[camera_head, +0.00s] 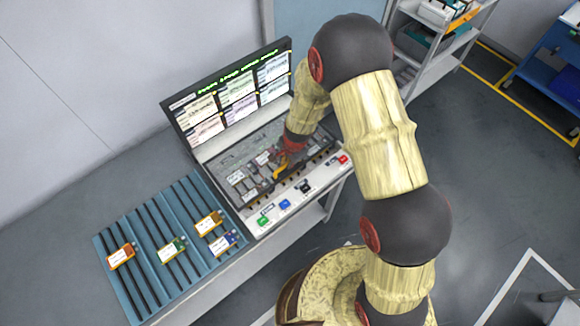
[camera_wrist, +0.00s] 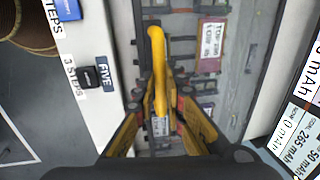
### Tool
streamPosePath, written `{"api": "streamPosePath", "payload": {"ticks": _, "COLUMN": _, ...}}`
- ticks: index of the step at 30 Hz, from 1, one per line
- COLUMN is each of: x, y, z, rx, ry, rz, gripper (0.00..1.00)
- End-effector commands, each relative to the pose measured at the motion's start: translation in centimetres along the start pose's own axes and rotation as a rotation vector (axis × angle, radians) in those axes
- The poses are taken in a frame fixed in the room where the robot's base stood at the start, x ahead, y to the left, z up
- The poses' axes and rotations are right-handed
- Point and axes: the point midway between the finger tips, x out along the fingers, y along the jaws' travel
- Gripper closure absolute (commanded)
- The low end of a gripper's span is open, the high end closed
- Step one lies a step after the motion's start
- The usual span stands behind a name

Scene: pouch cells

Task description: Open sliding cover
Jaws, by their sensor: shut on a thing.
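The sliding cover (camera_head: 232,160) appears as a grey, seemingly see-through panel over the box below the upright display board. Dark and labelled parts show under it, and it also fills the middle of the wrist view (camera_wrist: 235,90). A curved yellow handle (camera_wrist: 157,60) rises from it; in the head view the handle (camera_head: 279,174) shows beside my fingers. My gripper (camera_head: 288,152) reaches down over the right half of the box. In the wrist view my gripper (camera_wrist: 159,103) has its two orange-and-black fingers closed on either side of the handle. The handle's lower part is hidden between the fingers.
A white front strip (camera_head: 300,196) carries green, blue, black and red buttons. The display board (camera_head: 228,92) stands behind the box. A blue ribbed rack (camera_head: 150,215) at left holds several labelled pouch cells. A grey shelf (camera_head: 440,60) stands at the back right.

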Motion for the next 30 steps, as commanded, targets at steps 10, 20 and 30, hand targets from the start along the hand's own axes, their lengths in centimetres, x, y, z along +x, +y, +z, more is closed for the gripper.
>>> {"api": "streamPosePath", "payload": {"ticks": 10, "x": 1.0, "y": -8.2, "z": -0.9, "rx": -0.002, "ry": 0.000, "rz": 0.000, "gripper": 1.00}}
{"api": "streamPosePath", "payload": {"ticks": 20, "x": 3.0, "y": -15.1, "z": -0.9, "rx": -0.003, "ry": 0.001, "rz": -0.004, "gripper": 1.00}}
{"api": "streamPosePath", "payload": {"ticks": 30, "x": 3.9, "y": -19.3, "z": -0.9, "rx": 0.000, "ry": 0.000, "rz": -0.002, "gripper": 1.00}}
